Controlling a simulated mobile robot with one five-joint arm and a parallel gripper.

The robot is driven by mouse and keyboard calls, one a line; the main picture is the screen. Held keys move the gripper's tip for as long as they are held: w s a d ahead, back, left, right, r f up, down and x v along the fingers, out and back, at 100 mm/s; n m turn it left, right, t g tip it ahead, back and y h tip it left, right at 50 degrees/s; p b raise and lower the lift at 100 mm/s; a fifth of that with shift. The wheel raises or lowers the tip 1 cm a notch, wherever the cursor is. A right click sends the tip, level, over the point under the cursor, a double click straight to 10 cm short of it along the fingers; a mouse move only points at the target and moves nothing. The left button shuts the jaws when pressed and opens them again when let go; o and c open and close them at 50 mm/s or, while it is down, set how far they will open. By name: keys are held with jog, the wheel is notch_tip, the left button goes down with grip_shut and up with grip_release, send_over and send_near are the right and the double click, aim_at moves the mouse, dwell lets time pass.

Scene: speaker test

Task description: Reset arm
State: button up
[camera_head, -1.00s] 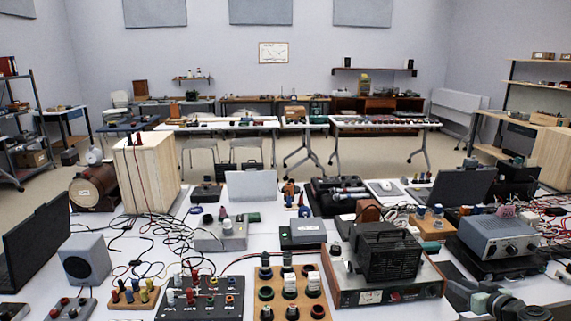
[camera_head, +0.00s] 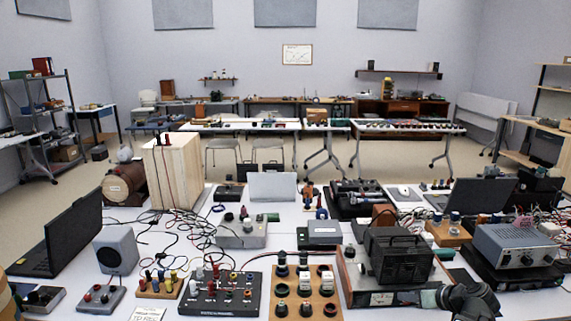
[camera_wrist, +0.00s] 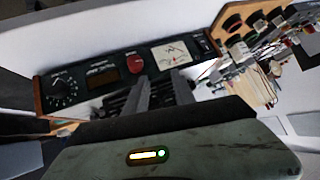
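My gripper (camera_head: 468,300) is at the lower right of the head view, dark and partly cut off by the frame's bottom edge. It is in front of the right end of a wood-sided instrument (camera_head: 388,296). In the wrist view, two grey fingers (camera_wrist: 160,92) stand apart with a narrow gap, and nothing shows between them. Beyond them is a dark panel (camera_wrist: 100,78) with a dial, a red knob and a pale meter. Whether the fingers touch it is unclear.
A black caged unit (camera_head: 398,255) sits on the instrument. A grey power supply (camera_head: 515,246) stands to the right. A wooden board with terminals (camera_head: 300,305), a black terminal box (camera_head: 215,293), a speaker (camera_head: 116,250) and loose cables crowd the white table.

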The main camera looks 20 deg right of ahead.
jog(key=w+a+g+p, duration=0.1)
jog(key=w+a, duration=0.1)
jog(key=a, duration=0.4)
jog(key=w+a+g+y+p, duration=0.1)
jog(key=a+g, duration=0.1)
jog(key=a, duration=0.4)
jog(key=w+a+f+n+g+p, duration=0.1)
jog(key=w+a+g, duration=0.1)
jog(key=a, duration=0.5)
jog(key=shift+w+y+p, duration=0.3)
jog(key=shift+y+p, duration=0.05)
jog(key=shift+y, duration=0.05)
jog(key=s+a+g+h+p, duration=0.2)
jog(key=a+g+h+p, duration=0.1)
jog(key=a, duration=1.7)
jog(key=shift+s+r+g+h+p, duration=0.35)
jog(key=shift+g+p, duration=0.2)
jog(key=shift+g, duration=0.45)
